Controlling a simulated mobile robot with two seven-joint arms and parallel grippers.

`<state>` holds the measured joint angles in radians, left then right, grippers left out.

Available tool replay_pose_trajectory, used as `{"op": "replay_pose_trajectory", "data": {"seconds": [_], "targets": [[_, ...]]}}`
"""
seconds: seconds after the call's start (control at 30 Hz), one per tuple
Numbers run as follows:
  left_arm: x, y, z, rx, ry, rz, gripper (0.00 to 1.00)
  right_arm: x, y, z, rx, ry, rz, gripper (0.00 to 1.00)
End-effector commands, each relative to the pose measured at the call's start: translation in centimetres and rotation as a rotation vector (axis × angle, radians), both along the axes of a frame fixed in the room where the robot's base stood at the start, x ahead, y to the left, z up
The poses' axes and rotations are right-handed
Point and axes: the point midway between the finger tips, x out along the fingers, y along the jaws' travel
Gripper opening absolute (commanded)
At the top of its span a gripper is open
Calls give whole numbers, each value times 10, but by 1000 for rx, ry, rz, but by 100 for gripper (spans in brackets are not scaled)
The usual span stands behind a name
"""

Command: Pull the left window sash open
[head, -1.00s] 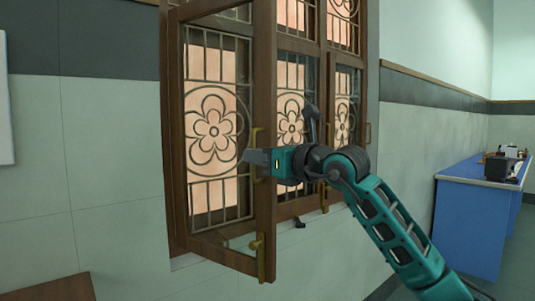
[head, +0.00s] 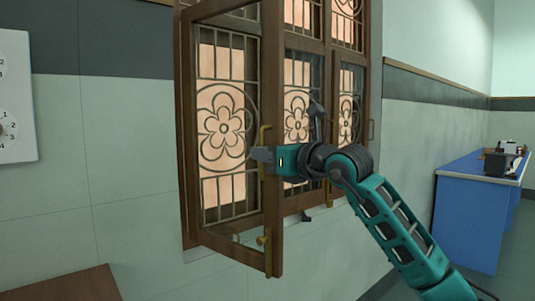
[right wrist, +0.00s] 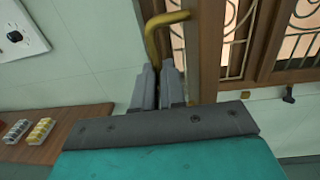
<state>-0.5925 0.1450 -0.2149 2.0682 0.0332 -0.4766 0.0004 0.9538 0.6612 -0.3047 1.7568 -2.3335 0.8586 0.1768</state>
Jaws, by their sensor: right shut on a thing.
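The left window sash (head: 273,215) is a brown wooden frame with glass. It stands swung out from the window, its hinged side at the left. A brass handle (head: 262,137) is on its free edge, and it also shows in the right wrist view (right wrist: 153,35). My right gripper (head: 262,155) is shut on this handle at the sash edge. In the right wrist view its grey fingers (right wrist: 160,88) are close together around the handle's lower part, which they partly hide. My left gripper is not in view.
A patterned metal grille (head: 224,125) fills the window opening behind the sash. A wooden tabletop (head: 70,285) is at the lower left, with small racks (right wrist: 40,131) on it in the wrist view. A white wall panel (head: 15,100) hangs left. A blue bench (head: 462,215) stands right.

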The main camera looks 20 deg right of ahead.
Motion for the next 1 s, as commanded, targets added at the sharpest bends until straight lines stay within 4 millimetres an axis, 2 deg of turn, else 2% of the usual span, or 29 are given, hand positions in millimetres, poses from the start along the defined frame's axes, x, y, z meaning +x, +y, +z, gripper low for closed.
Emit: {"op": "replay_pose_trajectory", "data": {"seconds": [0.13, 0.17, 0.4, 0.63, 0.77, 0.87, 1.0], "targets": [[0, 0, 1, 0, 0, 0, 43, 0, 2, 5, 2, -13, 3, 0], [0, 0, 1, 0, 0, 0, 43, 0, 2, 5, 3, -13, 4, 13], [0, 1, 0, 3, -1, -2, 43, 0, 1, 2, 1, -7, 2, 36], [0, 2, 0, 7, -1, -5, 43, -1, 0, 1, 1, -4, 1, 36], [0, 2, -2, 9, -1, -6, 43, -8, -3, 1, 1, -5, 0, 36], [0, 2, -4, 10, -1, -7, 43, -21, -8, 0, 0, -5, 0, 36], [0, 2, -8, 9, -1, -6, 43, -49, -18, -2, -4, -5, -1, 36]]}}
